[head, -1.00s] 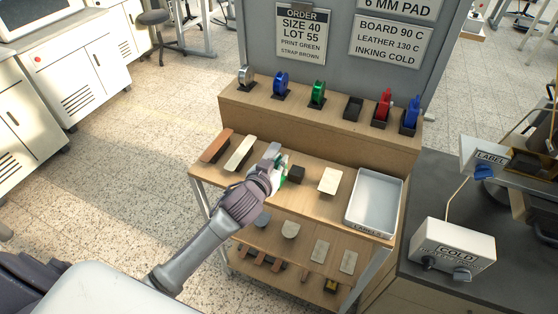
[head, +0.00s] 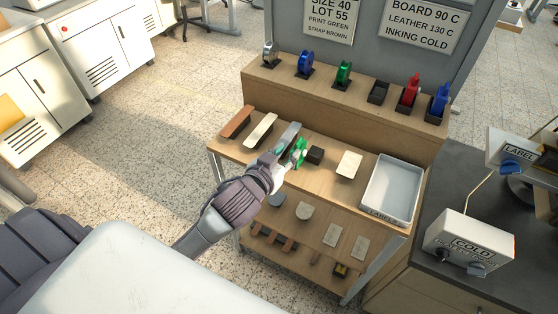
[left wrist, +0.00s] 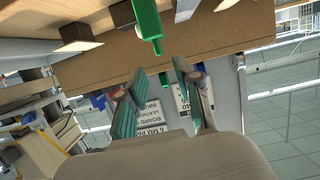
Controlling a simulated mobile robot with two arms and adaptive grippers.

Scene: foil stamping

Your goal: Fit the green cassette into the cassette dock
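The green cassette (head: 301,148) stands on the table top beside a small black block (head: 315,155). My left gripper (head: 284,160) is just in front of it, on the near left side. In the left wrist view the green cassette (left wrist: 147,22) lies beyond the fingertips of my left gripper (left wrist: 157,68). The fingers are apart with nothing between them. The black block also shows in the left wrist view (left wrist: 76,38). I cannot tell which thing is the cassette dock. My right gripper is not in view.
A back ledge holds several reels, including a green one (head: 343,73), and an empty black holder (head: 378,92). Brown and cream strips (head: 260,131) lie left, a pale pad (head: 349,164) and a white tray (head: 418,206) right. A control box (head: 468,246) stands far right.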

